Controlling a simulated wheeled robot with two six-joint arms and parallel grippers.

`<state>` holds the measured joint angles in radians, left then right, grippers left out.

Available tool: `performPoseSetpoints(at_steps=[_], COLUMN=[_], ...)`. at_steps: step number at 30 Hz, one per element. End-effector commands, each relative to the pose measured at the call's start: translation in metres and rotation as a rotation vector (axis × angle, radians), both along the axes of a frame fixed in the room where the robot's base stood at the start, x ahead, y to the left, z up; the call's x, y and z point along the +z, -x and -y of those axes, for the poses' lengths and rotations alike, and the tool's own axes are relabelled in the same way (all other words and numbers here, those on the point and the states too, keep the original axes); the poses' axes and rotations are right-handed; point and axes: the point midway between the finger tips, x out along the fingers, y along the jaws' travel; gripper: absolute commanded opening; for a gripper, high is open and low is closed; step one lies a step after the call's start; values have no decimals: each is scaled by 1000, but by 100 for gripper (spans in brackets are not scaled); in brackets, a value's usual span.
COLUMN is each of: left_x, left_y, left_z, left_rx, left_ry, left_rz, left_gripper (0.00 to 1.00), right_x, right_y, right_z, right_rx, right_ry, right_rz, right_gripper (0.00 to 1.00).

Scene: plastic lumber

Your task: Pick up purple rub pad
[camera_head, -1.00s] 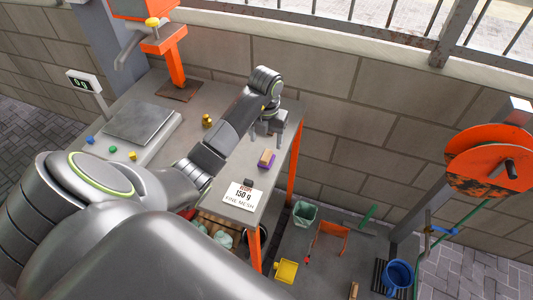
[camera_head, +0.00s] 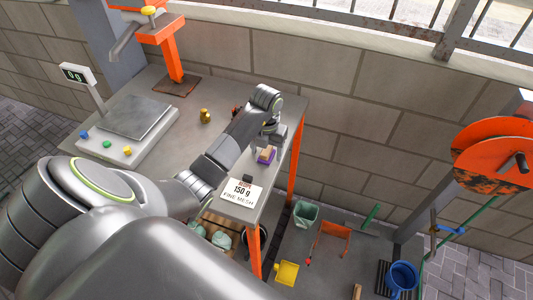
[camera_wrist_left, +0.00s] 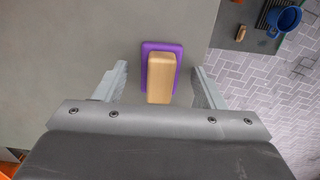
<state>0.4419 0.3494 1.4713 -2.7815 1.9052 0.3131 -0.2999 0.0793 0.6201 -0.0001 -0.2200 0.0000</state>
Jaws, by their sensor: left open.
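The purple rub pad (camera_head: 269,158) lies on the grey table near its right edge, with a tan wooden block-like handle on top. In the left wrist view the purple pad (camera_wrist_left: 147,50) shows as a rim around the tan block (camera_wrist_left: 161,76). My left gripper (camera_head: 266,143) is open just above the pad in the head view. In the left wrist view my left gripper's two fingers (camera_wrist_left: 160,88) stand apart on either side of the pad, with gaps on both sides. My right gripper is not in view.
A scale (camera_head: 137,118), brass weights (camera_head: 205,116) and an orange press (camera_head: 175,62) are farther left.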

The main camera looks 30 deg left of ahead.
Motion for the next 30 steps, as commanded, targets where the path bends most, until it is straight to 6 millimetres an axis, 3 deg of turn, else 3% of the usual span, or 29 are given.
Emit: performPoseSetpoints(at_steps=[3, 14, 23, 28, 30], left_x=[0, 0, 4, 30, 49], left_y=[0, 0, -1, -1, -1], left_z=[0, 0, 0, 0, 0], left_rx=[0, 0, 1, -1, 0], left_ry=[0, 0, -1, -2, 0], left_rz=[0, 0, 3, 6, 2], left_gripper=[64, 16, 15, 15, 15], right_x=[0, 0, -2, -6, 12], right_y=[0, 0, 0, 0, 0], right_z=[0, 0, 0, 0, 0], right_rx=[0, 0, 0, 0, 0], right_ry=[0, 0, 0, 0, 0], right_rz=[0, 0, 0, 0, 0], right_gripper=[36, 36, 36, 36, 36])
